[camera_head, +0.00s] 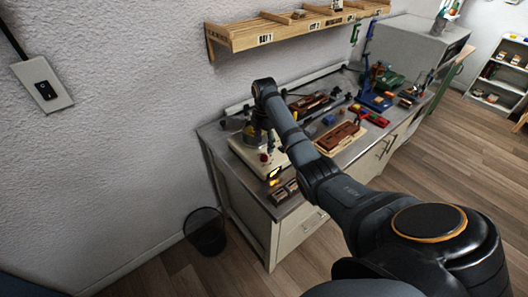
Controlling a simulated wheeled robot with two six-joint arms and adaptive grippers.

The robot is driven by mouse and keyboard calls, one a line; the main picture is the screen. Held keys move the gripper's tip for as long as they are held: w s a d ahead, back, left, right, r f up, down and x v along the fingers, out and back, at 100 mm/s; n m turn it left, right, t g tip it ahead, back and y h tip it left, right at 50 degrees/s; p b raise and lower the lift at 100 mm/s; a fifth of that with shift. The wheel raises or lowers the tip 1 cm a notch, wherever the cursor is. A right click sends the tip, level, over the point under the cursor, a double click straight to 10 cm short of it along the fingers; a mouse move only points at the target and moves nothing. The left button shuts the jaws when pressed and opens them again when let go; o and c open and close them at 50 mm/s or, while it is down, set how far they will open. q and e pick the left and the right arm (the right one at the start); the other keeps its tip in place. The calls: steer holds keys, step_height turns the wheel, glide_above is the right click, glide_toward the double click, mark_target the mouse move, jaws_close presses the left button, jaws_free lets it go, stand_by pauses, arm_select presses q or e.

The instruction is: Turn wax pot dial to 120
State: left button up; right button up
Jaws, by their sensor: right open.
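The wax pot (243,147) is a cream-coloured unit near the left end of the bench. A small red knob-like part (265,157) and a glowing yellow-orange spot (275,172) show on its front side. The dial's marks and setting are too small to read. My right arm reaches in from the lower right, and its wrist bends down over the pot. My right gripper (267,142) points down just above the red part, open, small and partly dark against the pot. I cannot tell whether it touches the dial. My left gripper is out of view.
The bench (288,209) holds a wooden tray with reddish-brown parts (341,137), small dark blocks (286,190) at the front edge, and a blue stand (375,101). A wooden shelf (285,33) hangs above. A black bin (205,232) stands on the floor.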

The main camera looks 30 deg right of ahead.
mark_target(264, 155)
steer(key=f, duration=0.5)
steer(key=shift+w+f+p, duration=0.15)
steer(key=shift+w+p, duration=0.15)
steer(key=shift+p, duration=0.05)
steer(key=shift+s+f, duration=0.15)
steer(key=shift+f, duration=0.35)
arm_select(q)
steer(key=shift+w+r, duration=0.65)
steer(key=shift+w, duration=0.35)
arm_select(e)
steer(key=shift+f, duration=0.1)
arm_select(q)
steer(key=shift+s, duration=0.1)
arm_select(e)
jaws_close()
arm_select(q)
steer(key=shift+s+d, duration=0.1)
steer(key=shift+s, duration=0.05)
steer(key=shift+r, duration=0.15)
